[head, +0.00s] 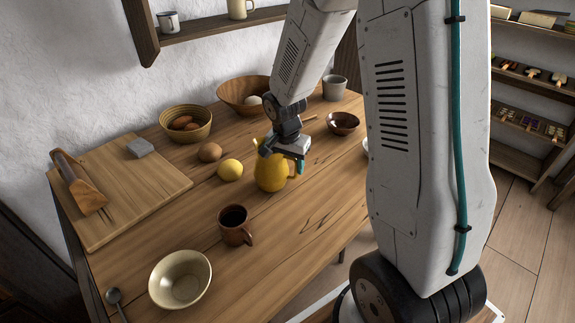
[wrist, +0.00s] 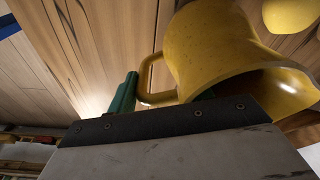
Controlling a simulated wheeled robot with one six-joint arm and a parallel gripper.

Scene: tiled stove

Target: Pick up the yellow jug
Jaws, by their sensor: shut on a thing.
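One green finger of my gripper (wrist: 166,93) is just outside the handle. The other finger is mostly hidden at the rim. I cannot tell any gap between the jug's base and the table.
A yellow lemon (head: 230,170) lies close left of the jug, with a brown round item (head: 210,152) behind it. A brown mug (head: 235,226) stands in front. A dark bowl (head: 342,124) and a grey cup (head: 334,88) are behind right. A cream bowl (head: 180,279) is front left.

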